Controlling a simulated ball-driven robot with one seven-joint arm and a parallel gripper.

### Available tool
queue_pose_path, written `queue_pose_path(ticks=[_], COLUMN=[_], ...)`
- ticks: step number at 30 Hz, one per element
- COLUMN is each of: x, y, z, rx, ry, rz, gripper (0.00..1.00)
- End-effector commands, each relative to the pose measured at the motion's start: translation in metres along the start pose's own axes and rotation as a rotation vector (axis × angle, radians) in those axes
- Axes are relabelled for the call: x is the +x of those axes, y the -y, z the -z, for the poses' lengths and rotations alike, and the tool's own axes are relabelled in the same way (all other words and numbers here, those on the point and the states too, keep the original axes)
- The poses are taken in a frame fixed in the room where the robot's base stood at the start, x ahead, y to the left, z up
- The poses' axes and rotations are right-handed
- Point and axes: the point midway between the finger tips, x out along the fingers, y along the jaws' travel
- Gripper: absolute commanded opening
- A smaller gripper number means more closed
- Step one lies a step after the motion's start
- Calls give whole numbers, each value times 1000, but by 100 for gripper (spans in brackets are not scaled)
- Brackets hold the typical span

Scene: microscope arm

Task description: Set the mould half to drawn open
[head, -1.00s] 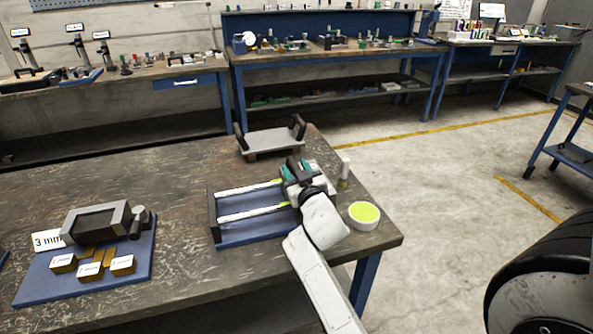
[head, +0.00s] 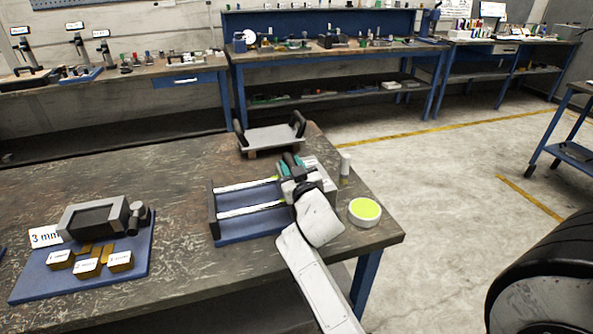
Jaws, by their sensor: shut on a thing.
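The mould fixture has a blue base (head: 250,225) with two pale rails (head: 250,205) and a dark end plate (head: 212,212) at its left. Near the right end of the rails is the teal mould half (head: 284,169), largely hidden by my gripper. My gripper (head: 296,174) is shut on the mould half from above; its fingertips are hard to make out. A pale block (head: 322,174) stands just right of my gripper. Most of the rail length between the teal part and the left end plate is bare.
A round tub with a yellow-green top (head: 365,210) and a small upright bottle (head: 345,168) stand right of the fixture. A grey tray with black handles (head: 269,138) lies behind. A blue mat (head: 85,270) with a grey block and small boxes is at left.

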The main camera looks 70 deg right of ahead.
Motion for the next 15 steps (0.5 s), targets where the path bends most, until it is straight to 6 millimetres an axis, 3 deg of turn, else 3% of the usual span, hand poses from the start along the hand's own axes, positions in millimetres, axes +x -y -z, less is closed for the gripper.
queue_pose_path(ticks=[1, 9, 15], x=[1, 1, 0], y=[12, 54, 76], z=[-2, 8, 16], rx=[-1, 2, 2], ry=[-12, -14, -12], rz=[8, 10, 7], gripper=[0, 0, 0])
